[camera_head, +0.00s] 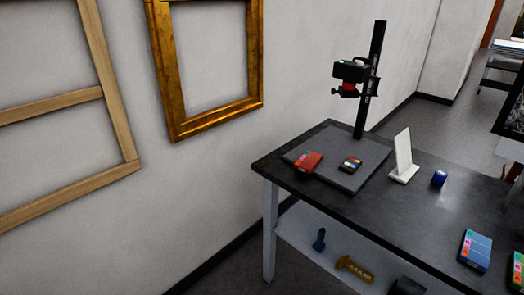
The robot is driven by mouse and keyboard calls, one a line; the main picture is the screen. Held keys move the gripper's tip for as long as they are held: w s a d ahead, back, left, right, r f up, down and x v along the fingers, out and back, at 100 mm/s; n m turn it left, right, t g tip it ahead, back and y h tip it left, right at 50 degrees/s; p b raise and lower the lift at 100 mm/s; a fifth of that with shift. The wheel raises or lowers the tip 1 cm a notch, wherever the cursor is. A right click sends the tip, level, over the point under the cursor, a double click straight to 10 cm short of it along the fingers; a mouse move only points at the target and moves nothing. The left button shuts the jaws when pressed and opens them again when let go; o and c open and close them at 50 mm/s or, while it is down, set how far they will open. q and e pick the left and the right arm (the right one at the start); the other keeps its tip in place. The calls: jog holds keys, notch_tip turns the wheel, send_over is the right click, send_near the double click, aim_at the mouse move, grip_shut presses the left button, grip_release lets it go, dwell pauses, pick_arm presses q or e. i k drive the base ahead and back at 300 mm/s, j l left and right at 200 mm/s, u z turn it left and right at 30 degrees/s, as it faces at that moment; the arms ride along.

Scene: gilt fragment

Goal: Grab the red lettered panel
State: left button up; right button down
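Another red part (349,90) sits under the black device on the upright column, well above the board. Neither of my grippers is clearly in view, and nothing is seen touching the red item.
A small colour chart (350,164) lies right of the red item. A black column (372,80) rises behind the board. A white upright stand (403,157), a blue cylinder (439,178) and a blue box (475,250) stand farther right. Several items sit on the lower shelf (300,232).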

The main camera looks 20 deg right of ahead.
aim_at(309, 159)
jog(key=i+u, duration=0.15)
jog(key=u, duration=0.3)
jog(key=i+l+u, duration=0.1)
jog(key=u, duration=0.3)
jog(key=i+l+u, duration=0.1)
jog(key=u, duration=0.35)
jog(key=i+l+u, duration=0.1)
jog(key=u, duration=0.8)
jog(key=l+u, duration=0.15)
jog(key=u, duration=0.7)
jog(key=l+u, duration=0.2)
jog(key=u, duration=0.7)
jog(key=l+u, duration=0.2)
jog(key=u, duration=0.7)
jog(key=k+u, duration=0.1)
jog(key=u, duration=0.75)
jog(key=k+l+u, duration=0.1)
jog(key=u, duration=0.8)
jog(key=k+j+u, duration=0.1)
jog(key=u, duration=0.75)
jog(key=k+j+u, duration=0.15)
jog(key=u, duration=0.75)
